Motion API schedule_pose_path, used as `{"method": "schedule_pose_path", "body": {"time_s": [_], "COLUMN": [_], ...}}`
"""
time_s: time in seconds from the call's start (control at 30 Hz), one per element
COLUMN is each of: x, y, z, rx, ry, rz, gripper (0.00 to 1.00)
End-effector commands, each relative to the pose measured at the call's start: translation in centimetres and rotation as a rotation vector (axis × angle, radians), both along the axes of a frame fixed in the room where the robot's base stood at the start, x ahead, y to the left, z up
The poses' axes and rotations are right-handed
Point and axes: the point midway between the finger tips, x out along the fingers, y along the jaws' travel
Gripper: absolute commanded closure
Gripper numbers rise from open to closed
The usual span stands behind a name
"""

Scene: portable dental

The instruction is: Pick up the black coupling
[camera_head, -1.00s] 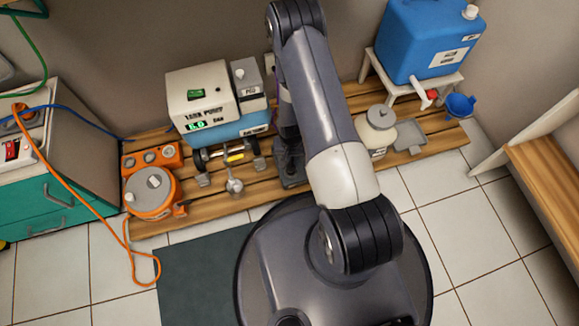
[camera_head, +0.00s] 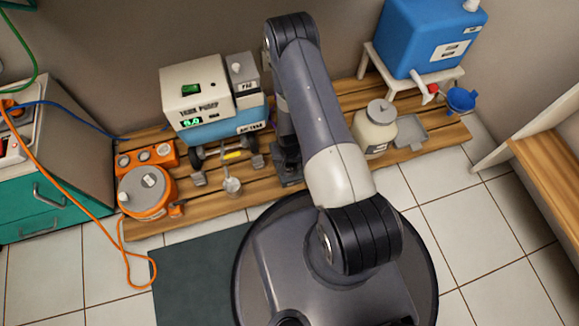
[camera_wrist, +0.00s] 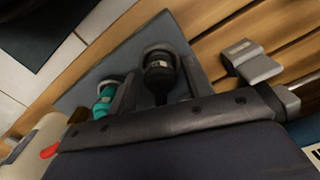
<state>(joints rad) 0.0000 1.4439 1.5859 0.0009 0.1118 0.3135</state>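The black coupling (camera_wrist: 159,76) stands in the wrist view with a grey ring around its top. My gripper (camera_wrist: 160,85) appears open, one grey finger on each side of the coupling. Narrow gaps seem to show beside it, and I cannot tell whether either finger touches it. A teal coupling (camera_wrist: 104,100) stands just left of the left finger, also with a grey ring. The lower part of the black coupling is hidden behind the dark gripper bar. In the head view my arm hides the couplings and fingertips.
The wooden pallet (camera_head: 213,205) carries a tank pump (camera_head: 200,95) on a blue air tank (camera_head: 218,130), left of my arm. An orange round device (camera_head: 146,192) sits further left. A cream jar (camera_head: 374,130) stands to the right. A metal foot (camera_wrist: 250,63) is right of the fingers.

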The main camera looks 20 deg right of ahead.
Motion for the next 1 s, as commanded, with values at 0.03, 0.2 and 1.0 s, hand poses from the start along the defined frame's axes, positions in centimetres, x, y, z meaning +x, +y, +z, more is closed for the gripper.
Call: {"method": "schedule_pose_path", "body": {"time_s": [0.03,0.2,1.0], "x": [0.0,0.0,0.1], "y": [0.0,0.0,0.0], "z": [0.0,0.0,5.2], "rx": [0.0,0.0,0.0], "ry": [0.0,0.0,-0.003], "rz": [0.0,0.0,0.0], "gripper": [0.56,0.7,0.93]}}
